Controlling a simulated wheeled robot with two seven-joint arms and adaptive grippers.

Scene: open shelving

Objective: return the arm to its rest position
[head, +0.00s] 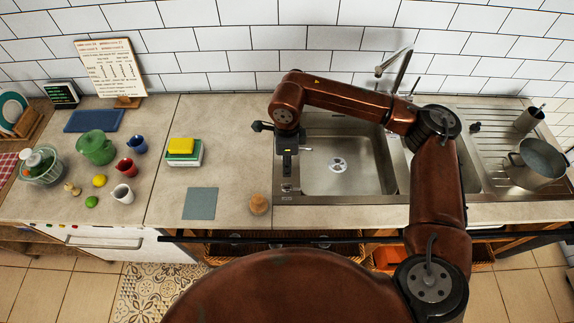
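My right arm comes in from the lower right, rises over the sink and bends left. Its black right gripper (287,168) points down over the left edge of the sink (350,180). Its fingers are small and seen from above, so I cannot tell whether they are open or shut. I see no object clearly held in it. My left arm and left gripper are out of view.
Left of the gripper are a yellow and green sponge stack (184,148), a grey-blue cloth (200,203) and a round brown item (259,204). A faucet (392,65) rises behind the sink. A metal pot (535,165) stands right. Cups and a green pot (96,147) stand left.

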